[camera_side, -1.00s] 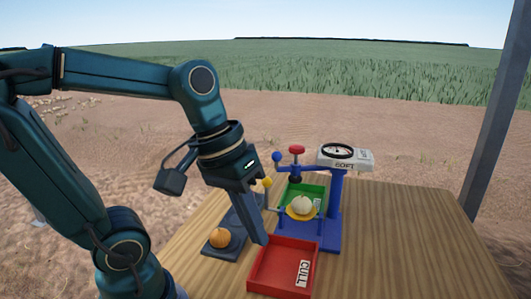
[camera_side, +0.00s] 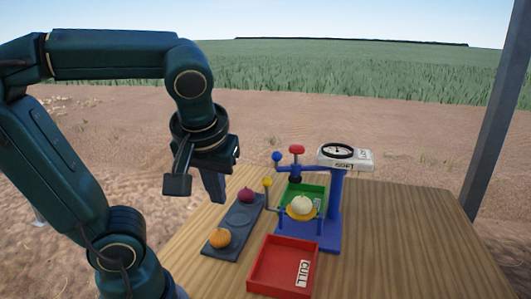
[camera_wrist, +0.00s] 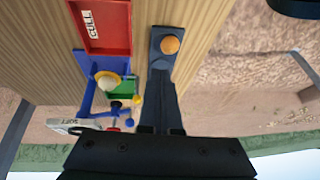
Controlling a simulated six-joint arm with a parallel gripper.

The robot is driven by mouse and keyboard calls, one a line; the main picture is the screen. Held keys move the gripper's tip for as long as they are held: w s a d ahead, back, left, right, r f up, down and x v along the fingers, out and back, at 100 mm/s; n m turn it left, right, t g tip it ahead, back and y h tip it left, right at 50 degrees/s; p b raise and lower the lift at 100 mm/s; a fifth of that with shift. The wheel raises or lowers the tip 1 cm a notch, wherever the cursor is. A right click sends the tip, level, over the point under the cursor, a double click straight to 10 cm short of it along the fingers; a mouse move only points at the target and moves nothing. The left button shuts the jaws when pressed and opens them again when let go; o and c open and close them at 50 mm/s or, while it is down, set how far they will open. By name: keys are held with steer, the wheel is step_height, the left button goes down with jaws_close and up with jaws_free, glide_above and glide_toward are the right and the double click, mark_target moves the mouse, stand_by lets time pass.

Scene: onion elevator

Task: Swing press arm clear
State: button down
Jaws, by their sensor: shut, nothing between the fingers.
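The blue press stand (camera_side: 337,210) has a press arm (camera_side: 289,168) with a blue ball knob (camera_side: 277,156) at its left end and a red-topped plunger (camera_side: 296,150). The plunger is over a pale onion (camera_side: 301,205) on a yellow seat (camera_side: 300,215). In the wrist view the pale onion (camera_wrist: 107,80) and red knob (camera_wrist: 113,129) are left of my fingers. My gripper (camera_side: 216,198) is shut and empty, pointing down to the left of the press, apart from the blue knob. In the wrist view its dark fingers (camera_wrist: 161,80) partly cover the dark tray.
A dark tray (camera_side: 233,224) holds an orange onion (camera_side: 220,237) and a purple onion (camera_side: 246,194). A red CULL bin (camera_side: 283,264) stands in front, a green bin (camera_side: 314,193) behind the onion. A dial gauge (camera_side: 338,150) tops the stand. A yellow-knobbed lever (camera_side: 267,183) stands left. The table's right is clear.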

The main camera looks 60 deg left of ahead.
steer(key=w+a+r+n+g+y, duration=0.25)
steer(key=w+r+n+y, duration=0.25)
steer(key=w+n+y, duration=0.25)
steer(key=w+d+n+t+y, duration=0.1)
steer(key=w+d+y, duration=0.2)
steer(key=w+d, duration=0.15)
steer(key=m+t, duration=0.2)
glide_toward(278, 158)
steer(key=shift+y, duration=0.35)
steer(key=x, duration=0.6)
steer(key=shift+a+f, duration=0.1)
steer(key=shift+f, duration=0.2)
steer(key=shift+a, duration=0.15)
